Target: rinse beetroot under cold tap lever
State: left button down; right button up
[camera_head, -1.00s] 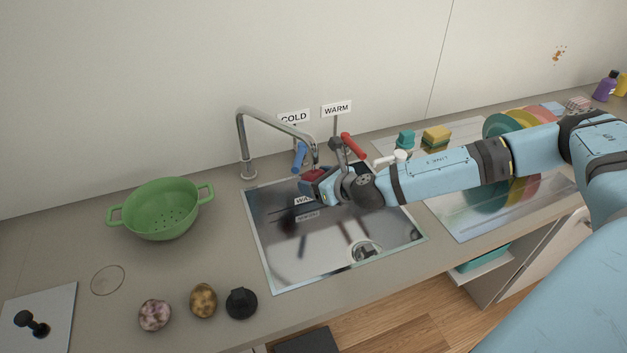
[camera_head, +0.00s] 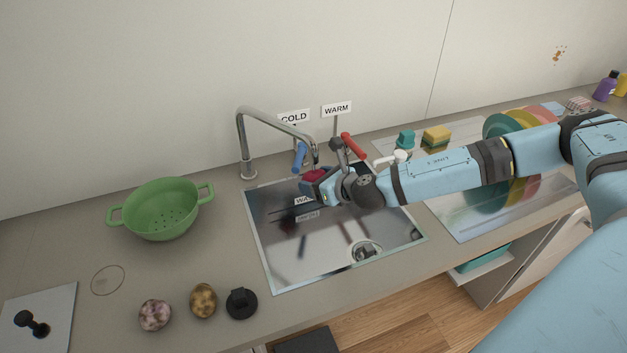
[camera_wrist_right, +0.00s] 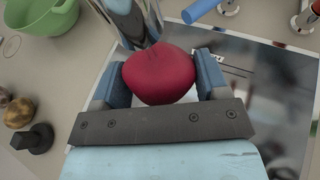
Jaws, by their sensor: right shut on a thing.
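The dark red beetroot (camera_wrist_right: 160,75) is between the fingers of my right gripper (camera_wrist_right: 156,82), which is shut on it. In the head view the beetroot (camera_head: 313,175) and right gripper (camera_head: 314,183) are above the sink (camera_head: 300,247), just under the end of the steel tap spout (camera_head: 275,122). The blue lever (camera_head: 300,155) stands beside the spout under the COLD sign (camera_head: 295,117). The red lever (camera_head: 353,146) stands to its right under the WARM sign (camera_head: 337,109). No water stream can be made out. My left gripper is out of view.
A green colander (camera_head: 163,208) stands left of the sink. Two potato-like vegetables, a purplish one (camera_head: 155,315) and a brown one (camera_head: 203,300), and a black knob-like object (camera_head: 241,303) lie near the front edge. A sponge (camera_head: 436,138) and plates (camera_head: 503,125) are right of the sink.

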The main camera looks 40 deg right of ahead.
jog(key=s+d, duration=0.1)
jog(key=s, duration=0.5)
jog(key=shift+s+d, duration=0.25)
jog(key=shift+s, duration=0.15)
jog(key=s+a+r+m+h+p, duration=0.1)
jog(key=a+r+p, duration=0.1)
jog(key=a, duration=0.5)
jog(key=s+a+r+m+h+p, duration=0.1)
jog(key=s+a+r, duration=0.1)
jog(key=a+r, duration=0.3)
jog(key=a, duration=0.2)
jog(key=shift+s+a+h+p, duration=0.25)
jog(key=shift+a+h+p, duration=0.05)
jog(key=shift+h+p, duration=0.1)
jog(key=shift+d+r, duration=0.1)
jog(key=shift+d, duration=0.05)
